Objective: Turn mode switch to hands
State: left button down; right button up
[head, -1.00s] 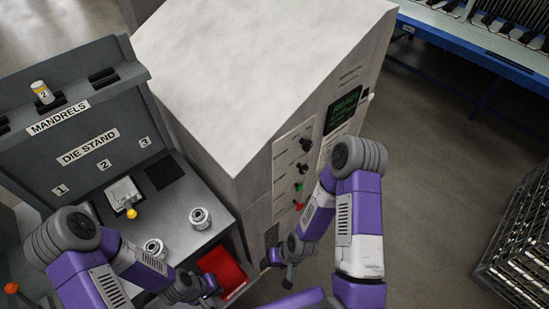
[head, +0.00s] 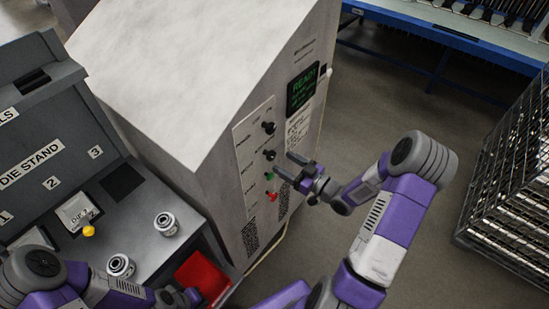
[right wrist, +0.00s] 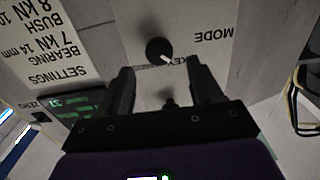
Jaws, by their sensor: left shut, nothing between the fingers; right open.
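The grey machine's front panel (head: 250,165) shows in the head view with a column of controls. The mode switch, a black knob with a white pointer (right wrist: 158,50), is level with the MODE label (right wrist: 213,37) in the upside-down right wrist view; it appears to be the lower black knob (head: 268,154) in the head view. My right gripper (head: 290,167) is open and empty, facing the panel just right of that knob. In the right wrist view its fingers (right wrist: 160,74) point at the knob without gripping it. My left gripper (head: 190,297) is shut and empty by the red bin.
Another black knob (head: 268,127), a green button (head: 269,176) and a red button (head: 272,196) share the panel. A green-text screen (head: 302,88) is above right. A wire rack (head: 515,180) stands at the right; the floor between is clear.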

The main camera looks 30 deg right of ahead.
aim_at(273, 156)
jog(key=x, duration=0.5)
jog(key=shift+w, duration=0.1)
jog(key=c, duration=1)
jog(key=shift+c, duration=0.2)
